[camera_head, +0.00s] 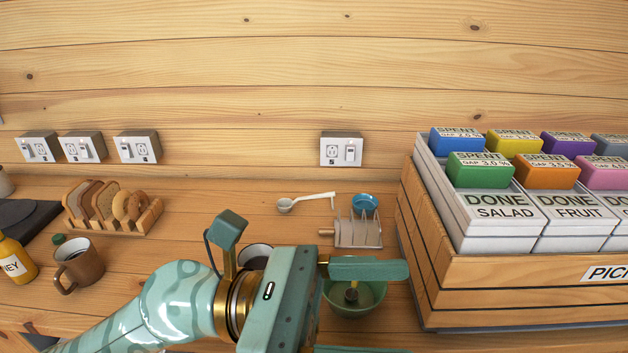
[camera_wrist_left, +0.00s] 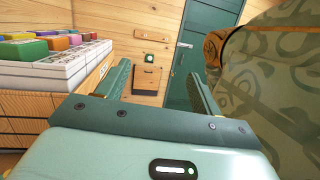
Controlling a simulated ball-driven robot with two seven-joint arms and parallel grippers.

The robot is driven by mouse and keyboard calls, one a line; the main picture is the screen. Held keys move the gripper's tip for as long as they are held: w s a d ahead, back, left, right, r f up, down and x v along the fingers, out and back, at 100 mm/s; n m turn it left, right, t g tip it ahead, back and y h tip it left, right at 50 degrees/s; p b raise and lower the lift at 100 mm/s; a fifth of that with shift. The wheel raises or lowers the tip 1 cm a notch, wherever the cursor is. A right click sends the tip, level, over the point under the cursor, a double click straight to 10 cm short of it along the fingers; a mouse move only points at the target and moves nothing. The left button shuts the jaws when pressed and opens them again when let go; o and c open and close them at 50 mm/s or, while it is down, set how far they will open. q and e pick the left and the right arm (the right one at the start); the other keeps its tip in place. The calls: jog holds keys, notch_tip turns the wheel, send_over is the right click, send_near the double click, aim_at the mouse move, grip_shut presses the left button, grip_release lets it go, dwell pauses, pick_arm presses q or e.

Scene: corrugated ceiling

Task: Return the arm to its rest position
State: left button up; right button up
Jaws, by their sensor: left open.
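My left gripper (camera_head: 402,310) reaches in from the lower left in the head view, pointing right over the wooden counter (camera_head: 225,200). Its teal fingers are spread apart. The wrist view shows both fingers of the gripper (camera_wrist_left: 160,72) with nothing between them. A green bowl (camera_head: 340,303) with something dark inside shows behind the fingers and is partly hidden by them. I cannot tell the height of the gripper above it. My right arm is not in view.
A wooden crate (camera_head: 480,290) of labelled boxes stands right of the gripper. A mug (camera_head: 79,264), honey bottle (camera_head: 16,262) and toast rack (camera_head: 140,222) stand left.

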pick_arm(q)
jog(key=w+a+f+n+t+y, duration=0.1)
jog(key=w+a+n+t+y, duration=0.5)
jog(key=n+t, duration=0.85)
jog(key=w+a+n+t+y, duration=0.3)
jog(key=w+a+n+t, duration=0.65)
jog(key=n, duration=0.75)
jog(key=s+a+f+n+g+y, duration=0.1)
jog(key=a+f+n+g+y, duration=0.1)
jog(key=a+f+n+y, duration=0.55)
jog(key=s+a+f+n+g+y, duration=0.2)
jog(key=a+f+n+y, duration=0.25)
jog(key=f, duration=0.55)
jog(key=s+a+f+n+g+y, duration=0.25)
jog(key=s+a+f+g, duration=0.2)
jog(key=s+f, duration=0.25)
jog(key=s+a+f+n+g+y, duration=0.1)
jog(key=s+a+f+n+g, duration=0.2)
jog(key=s+f+g, duration=0.3)
jog(key=s+d+f+n+g+h, duration=0.1)
jog(key=s+d+f+h, duration=0.15)
jog(key=f, duration=1.15)
jog(key=s+d+f+g+h, duration=0.15)
jog(key=s+f, duration=0.25)
jog(key=f, duration=0.9)
jog(key=s+f+n+g, duration=0.2)
jog(key=s+f, duration=1.2)
jog(key=s, duration=0.4)
jog(key=shift+d+n, duration=0.3)
jog(key=shift+d, duration=0.1)
